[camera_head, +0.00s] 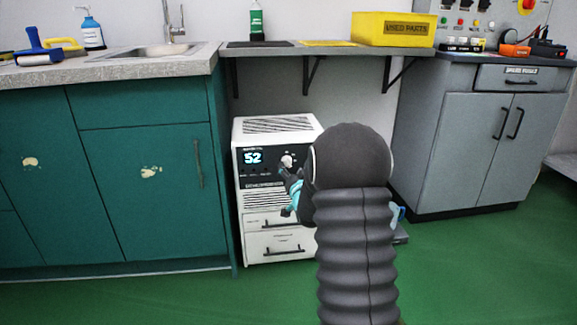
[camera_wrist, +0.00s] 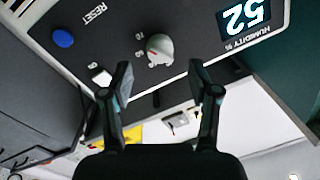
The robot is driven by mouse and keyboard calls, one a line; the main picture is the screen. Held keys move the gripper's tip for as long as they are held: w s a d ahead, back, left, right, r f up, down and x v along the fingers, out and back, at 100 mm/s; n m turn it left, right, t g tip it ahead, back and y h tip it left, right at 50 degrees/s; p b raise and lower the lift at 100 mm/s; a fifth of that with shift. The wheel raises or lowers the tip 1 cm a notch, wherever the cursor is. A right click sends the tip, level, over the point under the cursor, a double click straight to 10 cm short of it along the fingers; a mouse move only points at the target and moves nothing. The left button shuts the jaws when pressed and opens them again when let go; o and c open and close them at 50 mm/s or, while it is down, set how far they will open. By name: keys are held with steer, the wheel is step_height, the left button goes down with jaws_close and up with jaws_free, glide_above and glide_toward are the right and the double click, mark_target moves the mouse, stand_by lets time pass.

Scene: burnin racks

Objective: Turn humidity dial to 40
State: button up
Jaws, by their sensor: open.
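The humidity dial (camera_wrist: 159,49) is a light knob on the dark front panel of a white cabinet unit (camera_head: 277,124). In the head view the dial (camera_head: 287,160) sits right of the lit display (camera_head: 253,157), which reads 52. In the wrist view the display (camera_wrist: 243,19) appears upside down, labelled humidity %. My gripper (camera_wrist: 162,78) is open, with its two fingers spread either side of the dial in the picture. Whether the fingers touch it cannot be told. In the head view my gripper (camera_head: 290,183) is at the panel, partly hidden by my arm.
A blue button (camera_wrist: 63,38) marked reset and a small white switch (camera_wrist: 101,77) are near the dial. Teal cupboards (camera_head: 140,180) stand left, a grey cabinet (camera_head: 478,135) right. A shelf (camera_head: 330,50) with a yellow bin (camera_head: 393,29) hangs above. Green floor is open in front.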

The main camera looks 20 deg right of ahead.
mark_target(288, 164)
steer(key=shift+x, duration=2.25)
steer(key=c, duration=1.2)
steer(key=shift+o, duration=0.2)
